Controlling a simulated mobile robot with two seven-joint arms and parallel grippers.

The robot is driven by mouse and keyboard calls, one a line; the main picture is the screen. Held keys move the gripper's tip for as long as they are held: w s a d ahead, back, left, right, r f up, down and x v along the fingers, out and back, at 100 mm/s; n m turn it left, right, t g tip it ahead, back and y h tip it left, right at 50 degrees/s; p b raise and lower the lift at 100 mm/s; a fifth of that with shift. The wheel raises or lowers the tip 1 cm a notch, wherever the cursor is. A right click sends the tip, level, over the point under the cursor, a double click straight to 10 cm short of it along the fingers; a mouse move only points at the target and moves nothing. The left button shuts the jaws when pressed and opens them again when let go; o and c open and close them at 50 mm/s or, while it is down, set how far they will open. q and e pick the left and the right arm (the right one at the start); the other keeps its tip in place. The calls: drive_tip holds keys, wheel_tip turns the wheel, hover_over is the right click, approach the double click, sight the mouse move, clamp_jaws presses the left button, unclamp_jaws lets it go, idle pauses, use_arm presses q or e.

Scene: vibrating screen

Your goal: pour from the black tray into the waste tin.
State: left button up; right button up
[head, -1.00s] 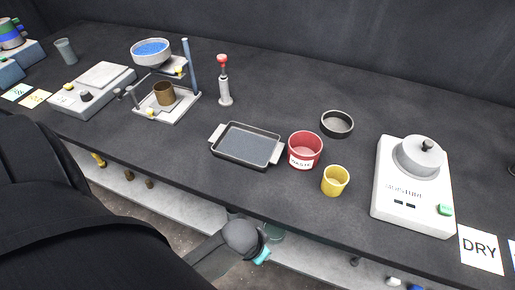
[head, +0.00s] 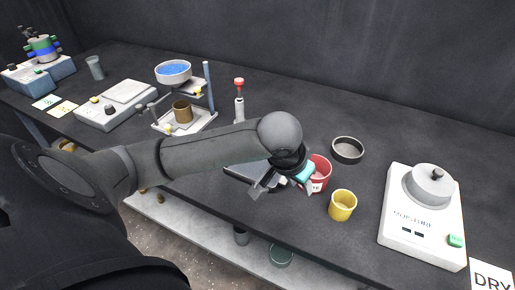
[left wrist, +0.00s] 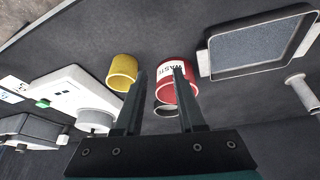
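The black tray (head: 247,176) sits on the dark bench, mostly hidden behind my left arm in the head view. In the left wrist view the tray (left wrist: 257,73) shows at upper right, with a grey-blue layer inside. The red waste tin (head: 322,174) stands just right of it, partly covered by my gripper; its label also shows in the left wrist view (left wrist: 172,66). My left gripper (head: 282,190) is open above the bench near the tray's right end and the tin. Its fingers are apart with nothing gripped between them. My right gripper is out of view.
A yellow cup (head: 342,206) and a black round dish (head: 347,151) stand close to the tin. A white hotplate-like device (head: 420,225) with a grey lidded pot is at right. A red-topped tool (head: 239,100) and a stand with a bowl (head: 172,73) are behind my arm.

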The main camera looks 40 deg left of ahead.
use_arm(q)
drive_tip(key=w+a+r+n+y, duration=0.2)
drive_tip(key=a+r+n, duration=0.1)
drive_tip(key=a+r, duration=0.3)
drive_tip(key=b, duration=0.2)
hover_over(284, 178)
drive_tip(key=f, duration=0.6)
drive_tip(key=s+f, duration=0.1)
drive_tip(key=f, duration=0.2)
drive_tip(key=shift+f, duration=0.4)
drive_tip(key=x, duration=0.1)
drive_tip(key=b+x, duration=0.1)
drive_tip(key=x, duration=0.1)
drive_tip(key=s+b+x, duration=0.1)
drive_tip(key=shift+w+d+f, duration=0.2)
drive_tip(key=shift+d+f, duration=0.1)
drive_tip(key=shift+f, duration=0.25)
drive_tip(key=shift+w+f, duration=0.15)
drive_tip(key=shift+f, duration=0.15)
clamp_jaws()
drive_tip(key=shift+r, duration=0.1)
